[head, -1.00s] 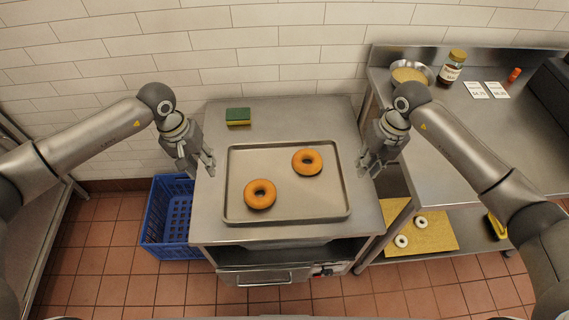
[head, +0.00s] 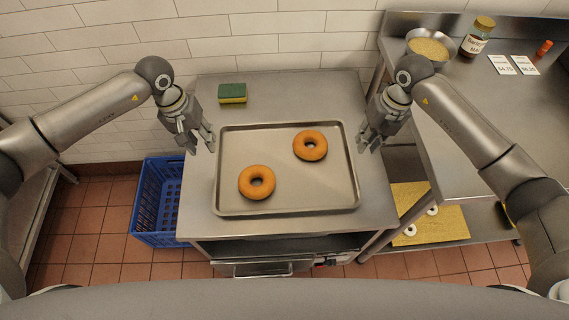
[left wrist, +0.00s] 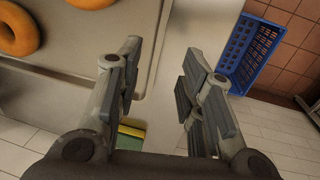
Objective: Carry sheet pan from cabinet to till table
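The sheet pan (head: 287,198) lies flat on the steel cabinet (head: 300,94). Two bagels lie in it, a left bagel (head: 243,183) and a right bagel (head: 324,147). My left gripper (head: 202,145) is open and empty beside the pan's left edge. In the left wrist view, its fingers (left wrist: 158,85) stand apart, with the pan's rim (left wrist: 152,50) next to them. My right gripper (head: 368,143) is beside the pan's right edge, with its fingers apart and nothing between them. Neither gripper visibly holds the pan. The steel table (head: 470,130) on the right carries jar, bowl and price cards.
A green and yellow sponge (head: 232,94) lies behind the pan on the cabinet. A blue crate (head: 158,205) stands on the floor at left. The right table holds a bowl (head: 430,47), a jar (head: 477,37) and price cards (head: 513,65). A lower shelf holds a yellow board (head: 440,221).

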